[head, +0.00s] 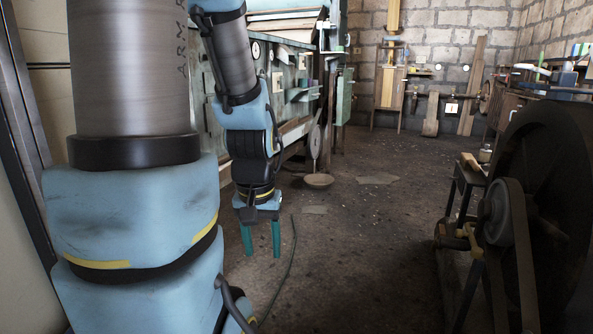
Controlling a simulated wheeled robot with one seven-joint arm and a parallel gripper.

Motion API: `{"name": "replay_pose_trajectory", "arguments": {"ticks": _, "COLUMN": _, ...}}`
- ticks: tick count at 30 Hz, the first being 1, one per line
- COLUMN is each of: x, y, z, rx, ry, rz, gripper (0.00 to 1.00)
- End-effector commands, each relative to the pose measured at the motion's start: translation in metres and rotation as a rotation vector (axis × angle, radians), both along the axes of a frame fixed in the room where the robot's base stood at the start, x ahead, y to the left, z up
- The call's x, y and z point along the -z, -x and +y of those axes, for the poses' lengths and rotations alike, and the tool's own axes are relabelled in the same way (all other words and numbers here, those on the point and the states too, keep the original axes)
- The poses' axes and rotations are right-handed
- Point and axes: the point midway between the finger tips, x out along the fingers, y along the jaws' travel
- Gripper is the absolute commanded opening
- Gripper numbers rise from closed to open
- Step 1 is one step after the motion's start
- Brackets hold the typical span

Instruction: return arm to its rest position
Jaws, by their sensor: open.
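My arm is folded at the left of the head view, with a large grey and blue link close to the camera. My gripper (261,240) hangs from the arm's far end and points down over the dark floor. Its two teal fingers stand apart, with nothing between them. It touches no object that I can see. The engine belt drive stands at the right, with a large dark flywheel (550,185), a smaller pulley (497,210) and a belt (523,255) running down from it. A wide gap of floor separates my gripper from it.
A workbench with shelves (290,70) runs along the left behind my arm. A shallow bowl-like disc (318,181) is low near the bench. A thin cable (288,265) lies on the floor right of my gripper. The middle floor (370,240) is mostly clear.

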Motion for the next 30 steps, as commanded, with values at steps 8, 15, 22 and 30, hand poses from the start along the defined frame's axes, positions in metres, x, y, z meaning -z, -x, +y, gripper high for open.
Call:
{"name": "replay_pose_trajectory", "arguments": {"ticks": 8, "x": -0.096, "y": -0.001, "z": -0.001, "rx": 0.001, "ry": 0.001, "rz": 0.000, "gripper": 0.55}}
{"name": "replay_pose_trajectory", "arguments": {"ticks": 15, "x": -0.170, "y": -0.001, "z": -0.001, "rx": 0.000, "ry": 0.001, "rz": 0.000, "gripper": 0.55}}
{"name": "replay_pose_trajectory", "arguments": {"ticks": 22, "x": -0.241, "y": -0.001, "z": -0.001, "rx": 0.000, "ry": 0.001, "rz": 0.000, "gripper": 0.55}}
{"name": "replay_pose_trajectory", "arguments": {"ticks": 30, "x": -0.312, "y": -0.001, "z": -0.001, "rx": 0.000, "ry": 0.001, "rz": 0.000, "gripper": 0.55}}
